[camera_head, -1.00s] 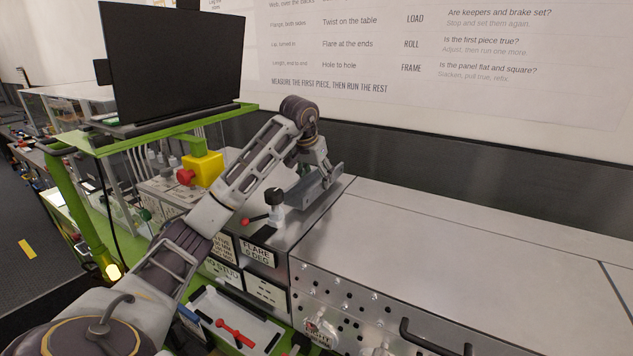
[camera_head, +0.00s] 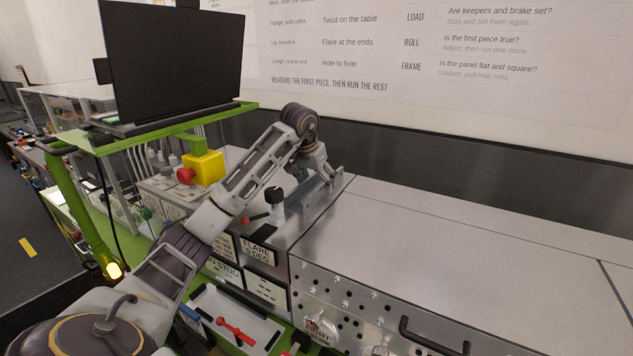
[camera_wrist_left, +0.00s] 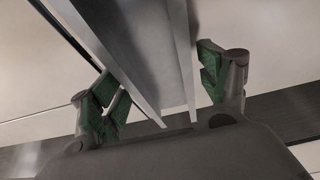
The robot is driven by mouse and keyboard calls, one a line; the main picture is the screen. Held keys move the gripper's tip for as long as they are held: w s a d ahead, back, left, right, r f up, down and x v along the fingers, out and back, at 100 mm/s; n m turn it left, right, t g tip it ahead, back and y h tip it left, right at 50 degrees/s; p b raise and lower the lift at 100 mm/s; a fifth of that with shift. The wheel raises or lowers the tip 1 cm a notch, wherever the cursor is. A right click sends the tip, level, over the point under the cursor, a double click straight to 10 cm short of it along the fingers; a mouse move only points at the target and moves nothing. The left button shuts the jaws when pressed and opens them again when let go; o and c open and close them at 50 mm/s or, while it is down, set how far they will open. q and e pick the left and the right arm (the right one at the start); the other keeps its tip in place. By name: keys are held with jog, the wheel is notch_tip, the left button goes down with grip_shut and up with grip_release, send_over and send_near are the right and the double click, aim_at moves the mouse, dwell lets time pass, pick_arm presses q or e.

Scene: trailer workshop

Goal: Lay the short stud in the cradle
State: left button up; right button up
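The short stud looks to be the grey metal channel (camera_head: 318,190) lying on top of the steel block behind the black-knobbed clamp in the head view. It also fills the middle of the left wrist view (camera_wrist_left: 150,50), with its upright flange on the right. My left gripper (camera_head: 325,178) is over the channel. In the wrist view its green-padded fingers (camera_wrist_left: 160,82) stand wide apart, one on each side of the channel, with a small gap at the right pad. I cannot pick out the cradle apart from the block under the channel. My right gripper is out of view.
A black-knobbed clamp (camera_head: 274,200) with a red-tipped lever stands just in front of the channel. A yellow box with a red button (camera_head: 203,170) and a monitor (camera_head: 175,62) are to the left. A long grey bench top (camera_head: 450,250) at the right is clear.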

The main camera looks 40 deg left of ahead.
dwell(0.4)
pick_arm(q)
jog(key=shift+r, duration=0.2)
jog(key=shift+b+v, duration=0.35)
jog(key=shift+v, duration=0.85)
jog(key=shift+b+v, duration=0.4)
jog(key=shift+v, duration=2.1)
